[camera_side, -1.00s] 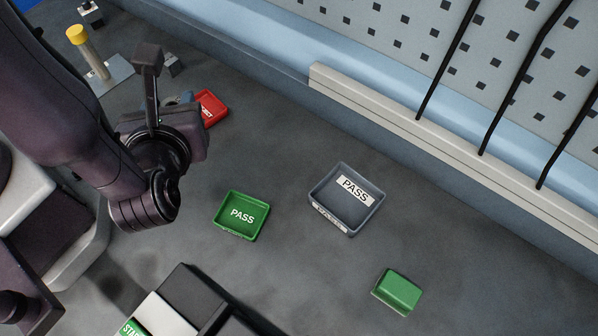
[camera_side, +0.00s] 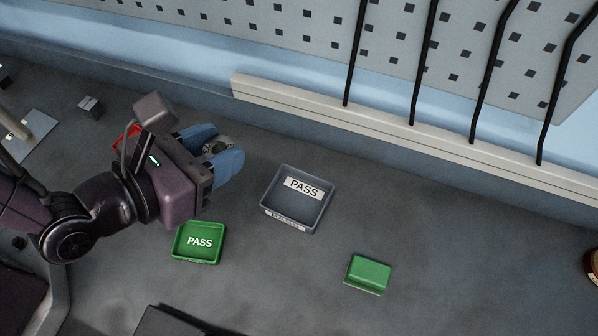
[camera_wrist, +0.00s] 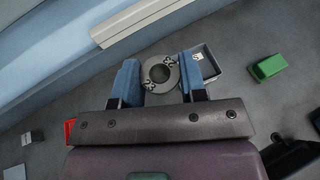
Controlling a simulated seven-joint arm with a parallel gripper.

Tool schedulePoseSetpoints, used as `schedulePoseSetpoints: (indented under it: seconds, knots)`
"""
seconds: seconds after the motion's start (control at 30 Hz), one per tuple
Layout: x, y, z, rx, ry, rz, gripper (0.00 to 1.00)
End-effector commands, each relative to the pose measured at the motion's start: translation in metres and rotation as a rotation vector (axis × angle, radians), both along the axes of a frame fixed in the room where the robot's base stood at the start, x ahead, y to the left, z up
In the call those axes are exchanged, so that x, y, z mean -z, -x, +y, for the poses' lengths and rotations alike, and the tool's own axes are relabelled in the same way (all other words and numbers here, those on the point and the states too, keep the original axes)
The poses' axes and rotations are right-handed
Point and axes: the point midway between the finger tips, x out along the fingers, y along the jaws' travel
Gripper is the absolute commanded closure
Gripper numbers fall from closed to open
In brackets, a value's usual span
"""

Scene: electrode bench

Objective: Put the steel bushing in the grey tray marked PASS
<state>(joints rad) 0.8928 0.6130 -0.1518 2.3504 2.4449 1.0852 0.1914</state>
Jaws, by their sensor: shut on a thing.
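My gripper (camera_side: 217,153) is at the left of the side view, its two blue fingers pointing right. It is shut on the steel bushing (camera_wrist: 160,73), a grey ring with dark number marks, seen clearly between the fingers in the wrist view. In the side view the bushing (camera_side: 212,148) is partly hidden by the fingers. The grey tray marked PASS (camera_side: 288,208) looks empty and lies just right of the gripper. It also shows in the wrist view (camera_wrist: 209,65), partly hidden behind the right finger.
A green tray (camera_side: 184,241), also marked PASS, lies below the gripper. A red tray (camera_side: 121,141) is mostly hidden behind my arm. A green block (camera_side: 369,272) lies right of the grey tray. A pale rail (camera_side: 400,147) runs behind.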

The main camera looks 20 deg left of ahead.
Motion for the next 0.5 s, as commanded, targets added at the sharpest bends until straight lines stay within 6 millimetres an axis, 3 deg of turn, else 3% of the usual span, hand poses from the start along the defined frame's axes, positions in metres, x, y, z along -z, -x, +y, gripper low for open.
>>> schedulePoseSetpoints:
  seconds: [0.23, 0.5]
  knots:
    - [0.029, -0.044, -0.046, -0.001, 0.002, -0.003, 0.87]
    - [0.073, -0.069, -0.071, -0.002, 0.001, -0.001, 0.87]
